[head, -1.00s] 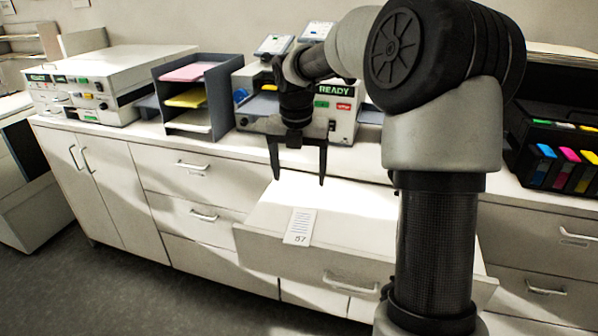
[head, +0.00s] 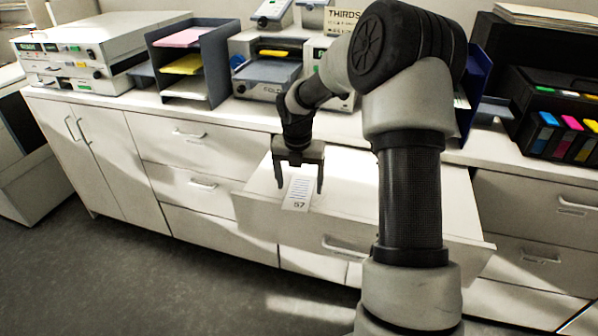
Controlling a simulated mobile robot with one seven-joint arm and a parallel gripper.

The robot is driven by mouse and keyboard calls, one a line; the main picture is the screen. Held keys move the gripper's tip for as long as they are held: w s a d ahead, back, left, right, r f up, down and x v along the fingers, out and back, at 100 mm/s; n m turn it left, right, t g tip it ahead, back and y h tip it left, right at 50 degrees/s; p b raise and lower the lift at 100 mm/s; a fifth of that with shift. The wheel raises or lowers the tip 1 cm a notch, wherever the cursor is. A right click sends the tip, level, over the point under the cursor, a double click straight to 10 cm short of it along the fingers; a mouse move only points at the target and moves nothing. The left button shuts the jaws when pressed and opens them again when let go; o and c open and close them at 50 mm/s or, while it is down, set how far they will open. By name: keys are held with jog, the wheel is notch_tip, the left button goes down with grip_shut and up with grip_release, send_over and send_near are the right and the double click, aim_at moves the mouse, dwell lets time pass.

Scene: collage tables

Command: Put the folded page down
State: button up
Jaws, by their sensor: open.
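The folded page (head: 298,197) is a small white sheet with printed lines and the number 57. It lies at the front left of the pulled-out white drawer unit (head: 352,196), close to its front edge. My gripper (head: 299,189) points down with its two dark fingers spread. One fingertip shows on each side of the page, and nothing is held between them. I cannot tell whether the fingertips touch the drawer unit or hover just over it. The upper end of the page is partly hidden behind the gripper.
Behind on the counter stand a folding machine (head: 268,72), a paper tray rack (head: 222,65) and another white machine (head: 85,50). A black box with coloured cartridges (head: 545,105) is at the right. The drawer unit's surface right of the page is bare.

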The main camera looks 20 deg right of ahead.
jog(key=shift+f, duration=0.55)
jog(key=c, duration=1.1)
jog(key=shift+c, duration=0.2)
jog(key=shift+w, duration=0.15)
